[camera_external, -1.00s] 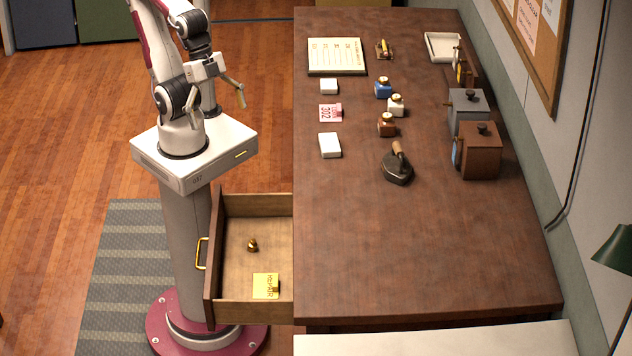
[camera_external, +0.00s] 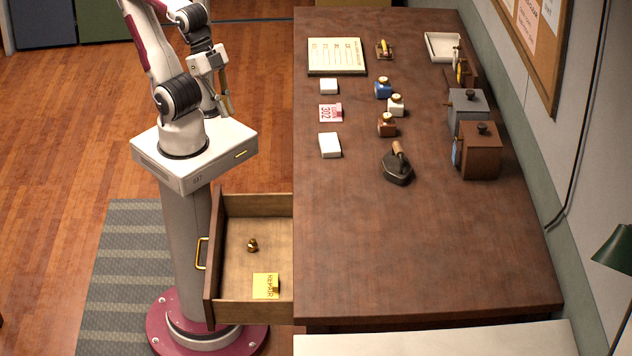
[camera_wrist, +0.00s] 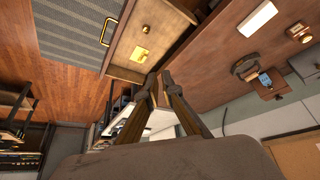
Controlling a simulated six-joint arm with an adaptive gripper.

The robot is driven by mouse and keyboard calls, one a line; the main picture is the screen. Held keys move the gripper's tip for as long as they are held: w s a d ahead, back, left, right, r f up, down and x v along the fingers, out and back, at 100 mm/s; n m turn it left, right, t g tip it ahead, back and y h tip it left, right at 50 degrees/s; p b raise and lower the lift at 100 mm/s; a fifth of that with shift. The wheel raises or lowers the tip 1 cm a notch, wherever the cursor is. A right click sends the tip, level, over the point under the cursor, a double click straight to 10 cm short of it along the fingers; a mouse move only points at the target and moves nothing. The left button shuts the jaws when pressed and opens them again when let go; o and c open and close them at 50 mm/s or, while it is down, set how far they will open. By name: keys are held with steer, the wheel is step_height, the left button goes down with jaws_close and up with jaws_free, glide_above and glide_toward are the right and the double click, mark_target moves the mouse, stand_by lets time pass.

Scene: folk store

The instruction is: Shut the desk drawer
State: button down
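The desk drawer (camera_external: 253,313) is pulled out from the left side of the wooden desk (camera_external: 440,250). A brass handle (camera_external: 202,253) is on its front panel. In the wrist view, the drawer (camera_wrist: 128,67) and its handle (camera_wrist: 108,32) show at upper left. Inside lie a small brass object (camera_external: 252,245) and a yellow note (camera_external: 265,286). My gripper (camera_external: 226,108) is in the air, above and behind the drawer, apart from it. In the wrist view, the two fingers (camera_wrist: 157,77) show a gap and hold nothing visible.
The desktop holds small bottles (camera_external: 387,125), an iron (camera_external: 397,166), white blocks (camera_external: 329,146) and two boxes (camera_external: 480,150). A striped rug (camera_external: 122,270) lies on the floor left of the drawer. The floor left of the desk is otherwise mostly clear.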

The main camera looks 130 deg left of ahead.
steer(key=w+d+f+m+g, duration=0.1)
steer(key=w+d+f+m, duration=0.5)
steer(key=d, duration=0.6)
steer(key=w+d+f+m+g+y, duration=0.1)
steer(key=w+d+f+m, duration=0.5)
steer(key=d+f+m, duration=0.3)
steer(key=w+d+f+m+g+y, duration=0.1)
steer(key=w+d+f+m, duration=0.5)
steer(key=d+m, duration=0.6)
steer(key=shift+d+f+g, duration=0.3)
steer(key=shift+d+f, duration=1)
steer(key=shift+d, duration=0.9)
steer(key=shift+f, duration=0.15)
